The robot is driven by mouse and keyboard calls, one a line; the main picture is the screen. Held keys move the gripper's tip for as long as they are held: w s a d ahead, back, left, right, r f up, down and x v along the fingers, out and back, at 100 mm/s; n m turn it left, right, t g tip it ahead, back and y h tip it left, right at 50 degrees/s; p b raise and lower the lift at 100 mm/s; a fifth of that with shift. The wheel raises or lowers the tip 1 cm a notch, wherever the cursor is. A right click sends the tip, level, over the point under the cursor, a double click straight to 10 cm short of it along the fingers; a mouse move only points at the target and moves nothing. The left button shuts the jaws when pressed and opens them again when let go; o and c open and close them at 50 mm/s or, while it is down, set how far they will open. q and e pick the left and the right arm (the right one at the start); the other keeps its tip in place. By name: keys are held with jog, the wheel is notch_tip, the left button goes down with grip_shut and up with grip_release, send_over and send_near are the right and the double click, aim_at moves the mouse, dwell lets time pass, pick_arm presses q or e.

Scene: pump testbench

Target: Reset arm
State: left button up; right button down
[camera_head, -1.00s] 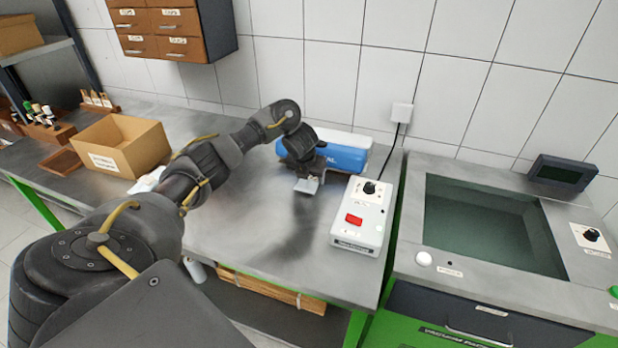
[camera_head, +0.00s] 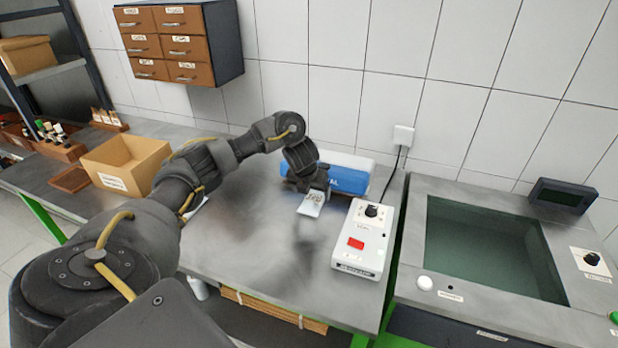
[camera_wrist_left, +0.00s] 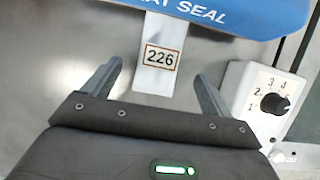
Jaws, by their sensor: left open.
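My left arm comes in from the left, and its gripper (camera_head: 308,188) is over the bench in front of the blue and white heat sealer (camera_head: 345,178). In the left wrist view the gripper's two fingers (camera_wrist_left: 157,72) are apart, with a gap on both sides of a white strip marked 226 (camera_wrist_left: 160,58). The strip sticks out from under the sealer's blue front (camera_wrist_left: 235,14), and its free end shows in the head view (camera_head: 311,205). Whether the strip touches the bench is unclear. My right gripper is not in view.
A white control box (camera_head: 364,237) with a black knob and red switch stands close right of the gripper. A cardboard box (camera_head: 126,164) stands at the left, below wall drawers (camera_head: 181,45). A sunken basin (camera_head: 490,245) lies at the right. The bench's middle is clear.

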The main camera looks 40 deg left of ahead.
pick_arm(q)
jog(key=p+v, duration=0.1)
jog(key=v, duration=0.4)
jog(key=shift+s+r+p, duration=0.15)
jog(key=shift+r+p, duration=0.15)
jog(key=shift+p, duration=0.1)
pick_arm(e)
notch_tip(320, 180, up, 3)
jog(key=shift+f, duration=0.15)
